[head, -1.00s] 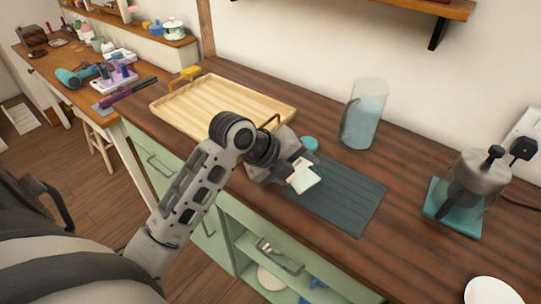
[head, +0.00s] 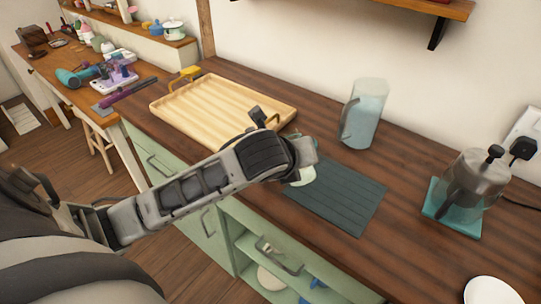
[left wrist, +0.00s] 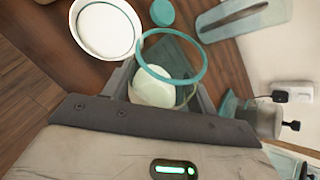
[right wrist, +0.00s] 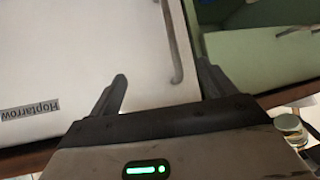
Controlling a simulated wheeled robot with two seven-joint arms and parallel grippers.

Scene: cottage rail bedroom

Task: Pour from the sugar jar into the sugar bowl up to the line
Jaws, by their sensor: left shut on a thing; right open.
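My left gripper (head: 302,158) is shut on the clear sugar jar (head: 303,176), above the dark ribbed mat. In the left wrist view, the jar's teal rim (left wrist: 204,70) and white sugar (left wrist: 152,92) show between the fingers (left wrist: 165,88). I cannot tell its exact tilt. A teal lid (left wrist: 162,12) lies near the bowl. My right gripper (right wrist: 162,75) is open and empty.
A wooden tray (head: 215,103) lies behind my left arm. A glass pitcher (head: 364,115) stands at the back, and a French press (head: 472,180) on a teal mat at right. The ribbed mat (head: 340,200) is largely clear. A white panel with a handle (right wrist: 90,60) faces my right gripper.

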